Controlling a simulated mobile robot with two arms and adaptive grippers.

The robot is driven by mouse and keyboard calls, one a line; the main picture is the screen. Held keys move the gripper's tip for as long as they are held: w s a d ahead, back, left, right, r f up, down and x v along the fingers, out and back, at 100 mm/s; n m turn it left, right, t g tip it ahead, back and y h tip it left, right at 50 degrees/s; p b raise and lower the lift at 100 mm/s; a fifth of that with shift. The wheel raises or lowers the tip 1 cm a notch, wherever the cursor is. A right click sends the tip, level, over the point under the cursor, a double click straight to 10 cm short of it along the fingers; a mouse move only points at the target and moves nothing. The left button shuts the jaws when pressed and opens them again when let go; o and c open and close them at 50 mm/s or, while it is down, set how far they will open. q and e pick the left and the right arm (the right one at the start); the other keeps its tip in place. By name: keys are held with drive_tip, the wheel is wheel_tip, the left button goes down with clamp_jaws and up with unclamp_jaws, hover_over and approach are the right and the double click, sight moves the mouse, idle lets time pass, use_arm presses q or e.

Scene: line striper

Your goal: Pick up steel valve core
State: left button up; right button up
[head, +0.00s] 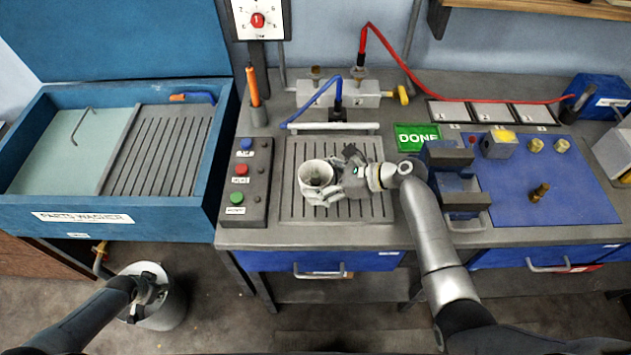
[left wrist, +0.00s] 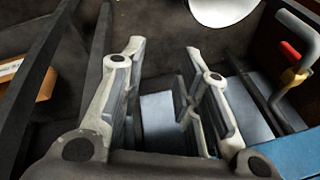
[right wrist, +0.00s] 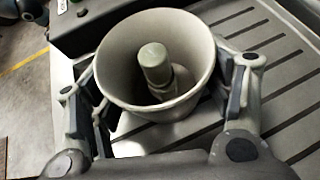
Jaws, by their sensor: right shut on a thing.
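A pale grey cup (head: 312,172) is on or just over the slotted plate (head: 290,212) in the middle of the bench. My right gripper (head: 328,182) is shut around the cup, one finger on each side, as the right wrist view shows. Inside the cup, a grey stepped cylinder (right wrist: 156,70) stands up, touched by neither finger; it looks like the steel valve core. Whether the cup touches the plate is unclear. My left gripper (head: 146,292) is low at the left, in front of the bench; its fingers are apart and empty in the left wrist view (left wrist: 160,75).
The blue parts washer (head: 110,215) stands open at the left. A button box (head: 243,185) is left of the plate. A dark vise (head: 460,200) and a blue mat (head: 510,205) with brass parts (head: 540,192) are at the right. A white bucket (head: 165,312) is on the floor.

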use_arm(q)
drive_tip(key=w+a+r, duration=0.4)
drive_tip(key=a+r, duration=0.2)
drive_tip(key=r, duration=0.1)
drive_tip(key=w+a+r, duration=0.3)
drive_tip(key=a+r, duration=0.3)
drive_tip(key=r, duration=0.2)
drive_tip(key=s+a+r, duration=0.2)
drive_tip(key=a+r, duration=0.4)
drive_tip(key=r, duration=0.6)
drive_tip(key=w+d+r+m, duration=0.1)
drive_tip(key=w+d+r, duration=0.6)
drive_tip(key=w+d, duration=0.3)
drive_tip(key=w+d+r, duration=0.6)
drive_tip(key=w+d, duration=0.2)
drive_tip(key=w, duration=0.4)
wheel_tip(320, 180, up, 2)
drive_tip(key=m+g+h, duration=0.1)
drive_tip(key=m+g, duration=0.3)
drive_tip(key=m, duration=0.7)
hover_over(315, 174)
drive_tip(key=f, duration=0.5)
drive_tip(key=shift+w+d+f, duration=0.1)
drive_tip(key=shift+d+f, duration=0.15)
drive_tip(key=f, duration=0.5)
drive_tip(key=shift+s+a+f, duration=0.25)
drive_tip(key=shift+a, duration=0.05)
drive_tip(key=shift+w, duration=0.1)
clamp_jaws()
